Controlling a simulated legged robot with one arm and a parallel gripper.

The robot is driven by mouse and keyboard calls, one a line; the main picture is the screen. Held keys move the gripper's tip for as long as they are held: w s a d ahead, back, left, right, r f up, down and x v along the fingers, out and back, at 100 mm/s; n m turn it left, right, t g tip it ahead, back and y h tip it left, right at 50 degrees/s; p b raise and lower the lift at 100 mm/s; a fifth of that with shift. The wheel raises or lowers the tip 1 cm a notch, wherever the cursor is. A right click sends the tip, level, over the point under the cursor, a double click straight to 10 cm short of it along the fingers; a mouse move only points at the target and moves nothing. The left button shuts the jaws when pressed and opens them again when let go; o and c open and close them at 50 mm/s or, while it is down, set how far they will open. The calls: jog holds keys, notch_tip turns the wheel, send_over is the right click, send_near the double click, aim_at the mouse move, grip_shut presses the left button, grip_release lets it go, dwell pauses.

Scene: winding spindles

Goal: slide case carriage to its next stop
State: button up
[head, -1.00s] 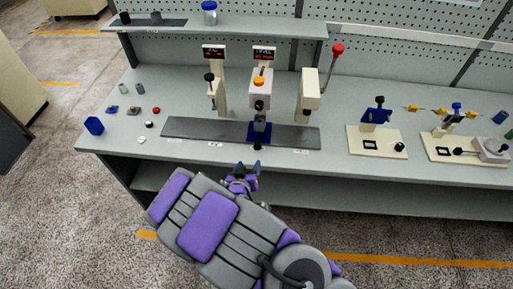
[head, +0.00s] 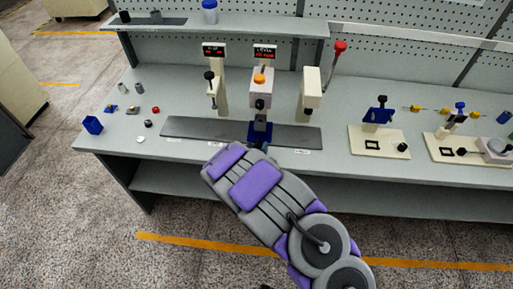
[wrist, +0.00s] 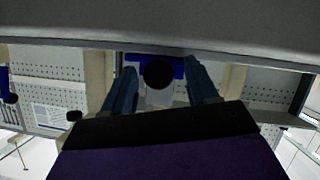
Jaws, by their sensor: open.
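The blue case carriage (head: 253,129) sits on a long dark grey track plate (head: 195,128), near its middle, under the central press station. In the wrist view the carriage (wrist: 173,62) shows at the top centre with its round black knob (wrist: 158,72). My gripper (wrist: 161,70) is open, with one dark blue finger on each side of the knob. Gaps appear between the knob and both fingers; I cannot tell its exact depth between them. In the head view my forearm reaches the front of the carriage and hides most of the gripper and the knob.
A blue bin (head: 93,125) and small parts lie left. Fixtures on cream bases (head: 378,146) stand right. The bench's front edge runs below my gripper.

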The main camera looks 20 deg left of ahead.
jog(key=shift+w, duration=0.15)
grip_shut()
dwell(0.5)
jog(key=shift+r, duration=0.1)
